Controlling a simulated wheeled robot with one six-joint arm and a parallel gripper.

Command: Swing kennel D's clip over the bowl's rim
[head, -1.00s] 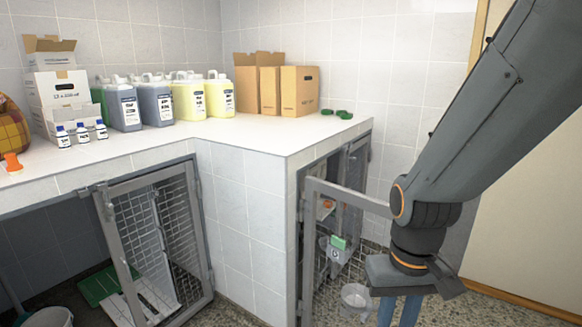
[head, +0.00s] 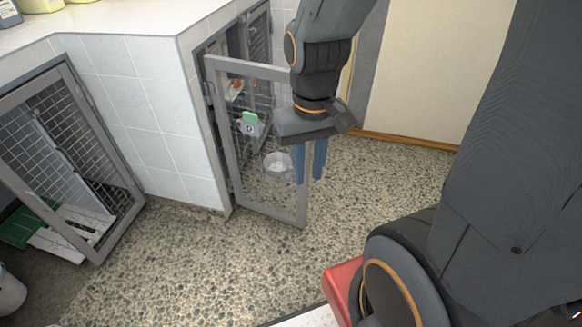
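Kennel D's grey-framed door (head: 255,207) stands open from the tiled block. A white card marked D (head: 249,129) shows within the frame, with a green piece (head: 249,117) at its top; I cannot tell whether this is the clip. A round metal bowl (head: 277,165) shows lower right of the card, within the frame's outline; I cannot tell what supports it. My gripper (head: 309,164) points down at the door's free side. Its two blue fingers are a little apart, with the grey post appearing between them. I cannot tell whether they press on it.
Another mesh kennel door (head: 90,185) stands at left, with a green item (head: 27,226) behind it. The white counter (head: 120,30) is above. A red item (head: 343,285) is near me at the bottom. The speckled floor (head: 200,265) is clear in the middle.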

